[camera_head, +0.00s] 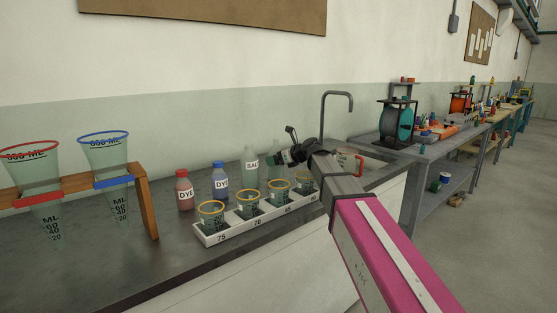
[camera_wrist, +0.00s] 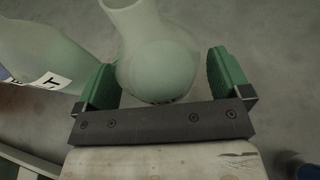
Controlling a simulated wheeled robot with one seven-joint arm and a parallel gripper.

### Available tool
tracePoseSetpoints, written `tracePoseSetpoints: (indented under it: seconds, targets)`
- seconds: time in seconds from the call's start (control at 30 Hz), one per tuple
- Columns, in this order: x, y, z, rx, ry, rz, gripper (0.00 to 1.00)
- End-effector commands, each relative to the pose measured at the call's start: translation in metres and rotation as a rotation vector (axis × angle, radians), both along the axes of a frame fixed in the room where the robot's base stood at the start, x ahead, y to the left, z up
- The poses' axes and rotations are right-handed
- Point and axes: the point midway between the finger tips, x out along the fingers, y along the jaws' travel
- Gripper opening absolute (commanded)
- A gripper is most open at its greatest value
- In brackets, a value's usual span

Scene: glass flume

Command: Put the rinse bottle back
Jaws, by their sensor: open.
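A pale translucent bottle (camera_wrist: 155,55) with no readable label, likely the rinse bottle, stands between the two green fingers of my gripper (camera_wrist: 170,80) in the wrist view. The jaws are open, with a finger on each side of it; a gap shows at the right finger, and contact at the left is unclear. In the head view my gripper (camera_head: 287,156) is over the counter behind the beaker tray, and the pale bottle (camera_head: 275,148) is mostly hidden behind it. The salt bottle (camera_head: 251,162) stands just left of it; it also shows in the wrist view (camera_wrist: 40,60).
Red (camera_head: 184,192) and blue (camera_head: 220,183) dye bottles stand further left. A white tray (camera_head: 225,236) of several beakers runs in front. A wooden rack (camera_head: 146,200) holds two large funnel-shaped vessels at left. A sink with a tall tap (camera_head: 324,115) lies right.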

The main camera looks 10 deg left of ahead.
Motion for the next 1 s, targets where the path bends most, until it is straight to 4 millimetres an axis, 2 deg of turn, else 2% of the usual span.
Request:
tracePoseSetpoints:
  seconds: [0.17,0.6,0.8,1.0]
  targets:
    - [-0.009,-0.015,0.007,0.001,-0.001,-0.002,0.95]
    - [-0.046,-0.081,0.039,0.001,-0.001,-0.002,0.95]
    - [-0.053,-0.095,0.046,0.001,-0.001,-0.001,0.95]
    - [-0.054,-0.097,0.047,0.000,0.000,0.000,0.95]
